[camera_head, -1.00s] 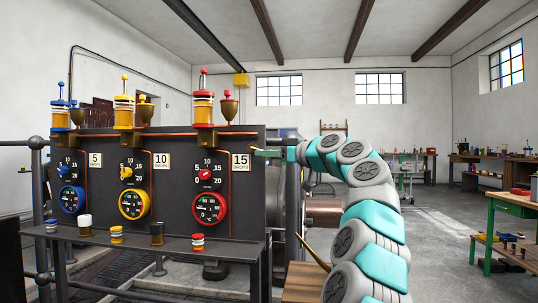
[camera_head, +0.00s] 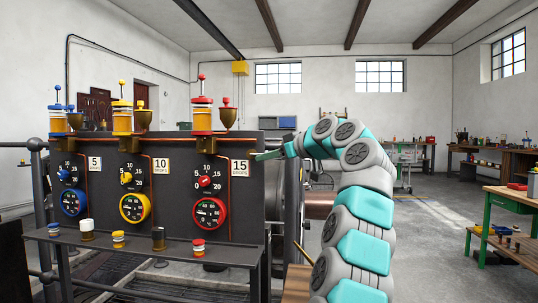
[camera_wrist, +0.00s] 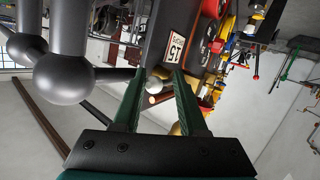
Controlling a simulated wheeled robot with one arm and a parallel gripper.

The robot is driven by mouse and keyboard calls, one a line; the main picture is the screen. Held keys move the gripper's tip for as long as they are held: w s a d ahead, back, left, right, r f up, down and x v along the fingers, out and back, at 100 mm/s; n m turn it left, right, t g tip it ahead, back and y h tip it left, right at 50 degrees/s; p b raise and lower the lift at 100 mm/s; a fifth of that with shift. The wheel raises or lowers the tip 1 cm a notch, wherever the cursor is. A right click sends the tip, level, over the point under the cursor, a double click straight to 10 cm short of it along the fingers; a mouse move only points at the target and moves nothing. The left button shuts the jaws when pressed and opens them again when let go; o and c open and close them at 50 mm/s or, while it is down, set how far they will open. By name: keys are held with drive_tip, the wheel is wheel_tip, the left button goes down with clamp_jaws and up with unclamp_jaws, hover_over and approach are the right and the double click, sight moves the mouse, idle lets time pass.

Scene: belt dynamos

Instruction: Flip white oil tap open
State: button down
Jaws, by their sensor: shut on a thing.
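A pale whitish ball (camera_wrist: 154,84), which looks like the white tap's knob, sits between my fingertips in the wrist view, beside a copper-coloured rod (camera_wrist: 160,98). My gripper (camera_wrist: 158,77) is shut on this knob. In the head view my gripper (camera_head: 268,155) points left at the right edge of the dark panel (camera_head: 105,240), level with the copper pipe end by the 15 drops label (camera_head: 240,168). The knob is too small or hidden there, so I cannot tell the tap's angle.
The panel carries blue, yellow and red oilers (camera_head: 202,115) above matching dials and gauges (camera_head: 209,213). Small cups, one white-topped (camera_head: 86,228), stand on the shelf below. Large dark metal balls and rods (camera_wrist: 70,78) are close by in the wrist view. A green bench (camera_head: 512,200) stands at right.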

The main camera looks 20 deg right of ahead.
drive_tip(key=c, duration=0.6)
unclamp_jaws()
drive_tip(key=shift+r, duration=0.25)
drive_tip(key=shift+c, duration=0.2)
drive_tip(key=shift+o, duration=1)
drive_tip(key=shift+f, duration=0.15)
drive_tip(key=b+v, duration=0.1)
drive_tip(key=v, duration=0.7)
drive_tip(key=shift+w, duration=0.1)
